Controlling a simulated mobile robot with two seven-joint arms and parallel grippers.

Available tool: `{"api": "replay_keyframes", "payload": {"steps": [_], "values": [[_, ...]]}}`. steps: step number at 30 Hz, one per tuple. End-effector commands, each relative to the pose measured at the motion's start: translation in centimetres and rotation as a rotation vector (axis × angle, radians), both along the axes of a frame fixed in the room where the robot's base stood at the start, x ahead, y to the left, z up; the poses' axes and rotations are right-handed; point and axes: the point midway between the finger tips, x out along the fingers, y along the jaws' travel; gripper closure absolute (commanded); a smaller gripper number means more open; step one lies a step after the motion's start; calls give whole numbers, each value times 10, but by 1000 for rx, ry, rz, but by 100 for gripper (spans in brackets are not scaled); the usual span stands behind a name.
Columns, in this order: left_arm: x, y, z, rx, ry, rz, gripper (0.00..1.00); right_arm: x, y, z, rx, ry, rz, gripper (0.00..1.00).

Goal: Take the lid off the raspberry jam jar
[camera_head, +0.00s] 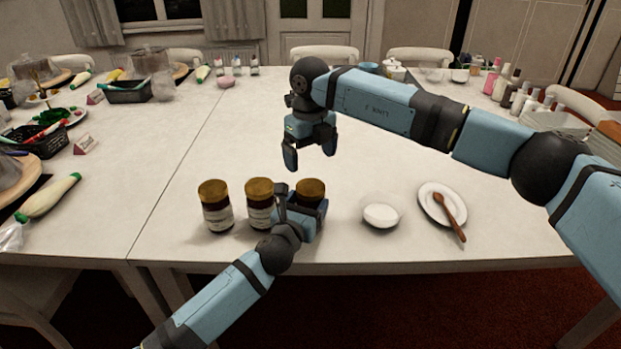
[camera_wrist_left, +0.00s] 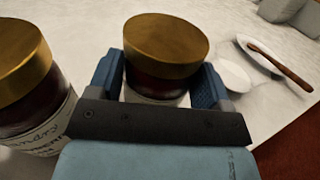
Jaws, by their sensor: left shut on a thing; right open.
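Three dark jars with gold lids stand in a row near the table's front edge: a left jar (camera_head: 217,212), a middle jar (camera_head: 260,214) and a right jar (camera_head: 310,190). My left gripper (camera_head: 304,208) is shut around the body of the right jar. In the left wrist view that jar (camera_wrist_left: 158,88) is between the two fingers, with its gold lid (camera_wrist_left: 165,44) on. Its label is mostly hidden, so I cannot read which jam it is. My right gripper (camera_head: 309,154) is open and empty, above the table behind the right jar, fingers pointing down.
A small white bowl (camera_head: 381,216) stands right of the jars. Beside it a white plate (camera_head: 429,205) holds a wooden spoon (camera_head: 449,215). Bottles (camera_head: 515,90) stand at the back right; black baskets (camera_head: 127,92) and piping bags lie on the left table. The table's middle is clear.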

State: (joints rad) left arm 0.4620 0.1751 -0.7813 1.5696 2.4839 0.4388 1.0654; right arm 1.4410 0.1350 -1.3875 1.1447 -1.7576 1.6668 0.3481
Motion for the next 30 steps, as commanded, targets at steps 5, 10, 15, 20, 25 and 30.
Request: {"api": "replay_keyframes", "payload": {"steps": [5,10,15,20,25,30], "values": [[0,0,0,0,1,0,94,0,1,0,0,2,-334,7],[0,0,0,0,1,0,94,0,1,1,1,1,-715,7],[0,0,0,0,1,0,94,0,0,1,1,1,-1063,7],[0,0,-1,0,1,0,94,0,0,1,0,1,-1294,7],[0,0,-1,0,1,0,94,0,0,0,1,1,-1410,7],[0,0,-1,0,1,0,94,0,0,-16,-2,2,-1431,7]]}}
